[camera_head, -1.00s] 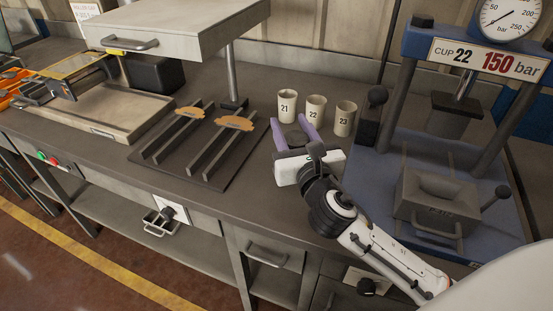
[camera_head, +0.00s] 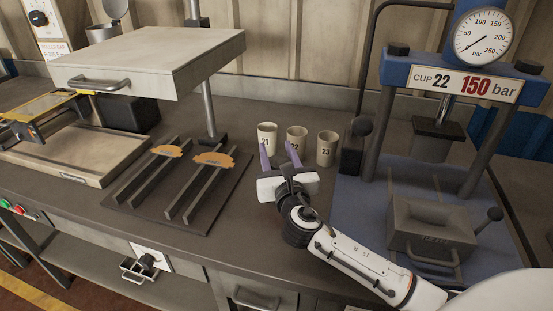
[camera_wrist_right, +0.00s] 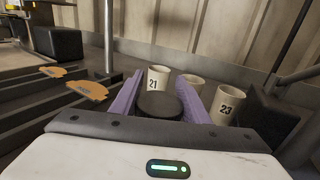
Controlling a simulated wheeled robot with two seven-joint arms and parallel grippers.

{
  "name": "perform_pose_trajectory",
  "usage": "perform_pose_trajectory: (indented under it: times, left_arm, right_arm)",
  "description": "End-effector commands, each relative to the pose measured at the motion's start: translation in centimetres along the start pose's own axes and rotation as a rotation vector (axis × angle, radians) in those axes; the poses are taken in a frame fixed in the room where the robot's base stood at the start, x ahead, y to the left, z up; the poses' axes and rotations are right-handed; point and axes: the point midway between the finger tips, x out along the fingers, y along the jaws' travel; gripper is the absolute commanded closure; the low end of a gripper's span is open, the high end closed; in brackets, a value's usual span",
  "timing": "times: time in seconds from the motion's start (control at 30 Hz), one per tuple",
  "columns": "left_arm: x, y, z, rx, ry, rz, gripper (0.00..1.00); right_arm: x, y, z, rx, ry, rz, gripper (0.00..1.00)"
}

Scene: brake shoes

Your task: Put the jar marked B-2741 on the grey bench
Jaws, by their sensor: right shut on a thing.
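My right gripper (camera_head: 277,152) is over the grey bench (camera_head: 235,240), in front of the numbered cups. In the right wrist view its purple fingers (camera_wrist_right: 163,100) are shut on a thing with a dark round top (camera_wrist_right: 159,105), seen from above. This looks like a lidded jar; no marking shows on it, so I cannot read B-2741. In the head view my gripper mostly hides it, and I cannot tell whether it touches the bench. My left gripper is not in view.
Cups 21 (camera_head: 267,133), 22 (camera_head: 297,136) and 23 (camera_head: 327,150) stand just beyond my gripper. The blue press (camera_head: 350,215) is to the right. A dark plate with rails (camera_head: 190,215) and orange-brown shoes lies left. Bare bench shows in front of the plate and gripper.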

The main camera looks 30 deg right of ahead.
Motion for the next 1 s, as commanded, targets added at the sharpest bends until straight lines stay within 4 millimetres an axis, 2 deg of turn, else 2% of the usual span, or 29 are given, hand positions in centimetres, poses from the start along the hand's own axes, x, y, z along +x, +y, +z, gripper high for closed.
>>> perform_pose_trajectory:
  times: [0.03,0.1,0.4,0.43,0.53,0.87,1.0]
  left_arm:
    - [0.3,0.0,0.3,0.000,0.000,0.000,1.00]
    - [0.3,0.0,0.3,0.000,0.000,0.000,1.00]
    - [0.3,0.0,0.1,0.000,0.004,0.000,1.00]
    - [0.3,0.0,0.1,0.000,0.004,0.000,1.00]
    - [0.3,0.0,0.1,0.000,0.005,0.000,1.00]
    - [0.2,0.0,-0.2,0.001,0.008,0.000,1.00]
    - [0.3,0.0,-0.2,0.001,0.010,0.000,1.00]
  right_arm:
    - [0.0,0.0,-0.8,-0.001,-0.001,-0.001,1.00]
    - [0.0,0.0,-1.2,0.000,-0.002,0.000,1.00]
    - [0.0,0.0,-1.3,-0.001,-0.004,0.001,1.00]
    - [0.0,0.0,-1.5,-0.001,-0.001,0.001,0.57]
    - [0.0,0.0,-1.4,-0.001,-0.001,0.001,0.40]
    - [0.0,0.0,-1.2,0.000,-0.001,0.001,0.40]
    - [-1.5,0.1,-1.4,-0.001,0.001,0.003,0.40]
